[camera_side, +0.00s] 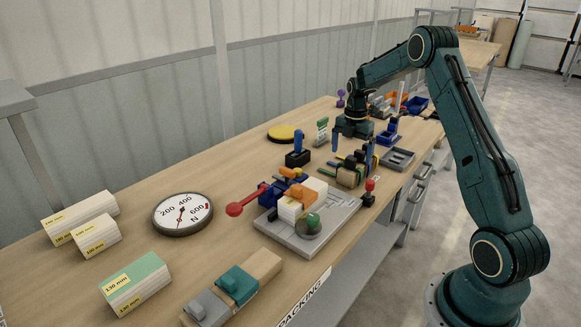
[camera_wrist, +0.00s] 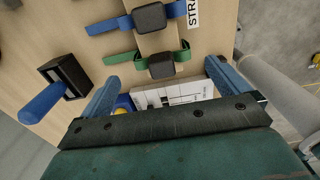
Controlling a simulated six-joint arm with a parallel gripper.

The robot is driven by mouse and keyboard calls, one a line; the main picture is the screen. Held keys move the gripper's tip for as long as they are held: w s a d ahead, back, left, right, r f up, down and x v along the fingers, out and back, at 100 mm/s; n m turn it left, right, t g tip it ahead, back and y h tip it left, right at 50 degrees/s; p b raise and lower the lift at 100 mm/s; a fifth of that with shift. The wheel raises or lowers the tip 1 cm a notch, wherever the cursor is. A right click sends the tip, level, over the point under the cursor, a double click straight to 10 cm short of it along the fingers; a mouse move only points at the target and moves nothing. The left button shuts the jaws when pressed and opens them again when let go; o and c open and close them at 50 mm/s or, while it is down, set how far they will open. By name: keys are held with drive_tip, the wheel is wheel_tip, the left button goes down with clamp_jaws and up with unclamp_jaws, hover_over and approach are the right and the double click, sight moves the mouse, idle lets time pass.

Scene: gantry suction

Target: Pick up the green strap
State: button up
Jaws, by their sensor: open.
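The green strap (camera_wrist: 122,57) lies across a wooden block in the wrist view, with a black buckle (camera_wrist: 161,65) on its middle. A blue strap (camera_wrist: 110,25) with its own black buckle lies parallel to it, farther up the picture. My gripper (camera_wrist: 161,71) is open and empty, its two blue fingers apart on the left and right, with the green strap between and just beyond their tips in the picture. In the side view my gripper (camera_side: 367,150) points down over the strap block (camera_side: 350,176). The strap colours there are small and partly hidden by the fingers.
A black holder with a blue handle (camera_wrist: 62,77) stands left of my gripper in the wrist view. A white printed piece (camera_wrist: 175,95) shows between the fingers. In the side view, a grey fixture plate (camera_side: 285,232) with stacked parts is nearer the camera, and a grey tray (camera_side: 398,158) lies right.

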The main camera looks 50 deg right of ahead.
sight(351, 158)
drive_tip(key=shift+f, duration=0.4)
drive_tip(key=shift+s+f, duration=0.15)
drive_tip(key=shift+f, duration=2.45)
drive_tip(key=c, duration=1.1)
drive_tip(key=shift+r, duration=0.15)
wheel_tip(351, 158, up, 20)
drive_tip(key=shift+f, duration=0.1)
drive_tip(key=shift+a, duration=0.1)
